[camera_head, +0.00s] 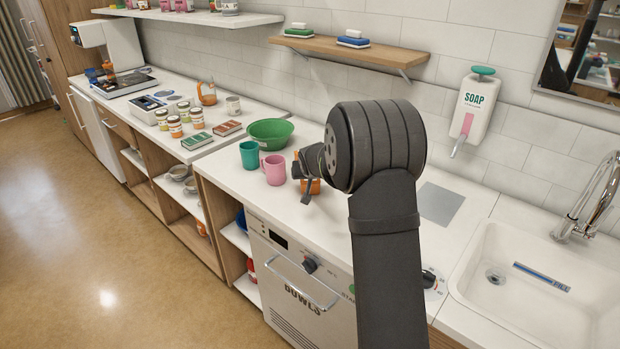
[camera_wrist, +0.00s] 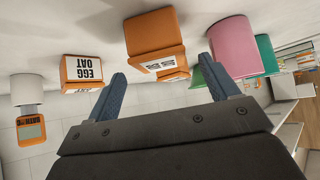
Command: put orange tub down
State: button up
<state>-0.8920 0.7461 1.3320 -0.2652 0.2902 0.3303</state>
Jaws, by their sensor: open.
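An orange tub (camera_wrist: 153,32) with a white label shows between the fingers in the wrist view, where the picture is upside down. It appears to rest on the white counter. In the head view, a little of its orange (camera_head: 313,186) shows beside my gripper (camera_head: 305,190); my arm hides the rest. In the wrist view my gripper (camera_wrist: 163,68) is open, one finger on either side of the tub's place. I cannot tell whether the fingers touch it. Another orange tub (camera_wrist: 82,70), marked EGG OAT, stands to the left in the wrist view.
A pink mug (camera_head: 273,169) stands close to the left of my gripper, with a teal mug (camera_head: 249,154) and green bowl (camera_head: 270,133) beyond. A grey square (camera_head: 439,203) on the counter is bare. The sink (camera_head: 530,285) is at right.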

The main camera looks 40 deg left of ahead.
jog(key=v, duration=0.6)
jog(key=shift+w+a+f, duration=0.1)
jog(key=x, duration=1.2)
dwell(0.5)
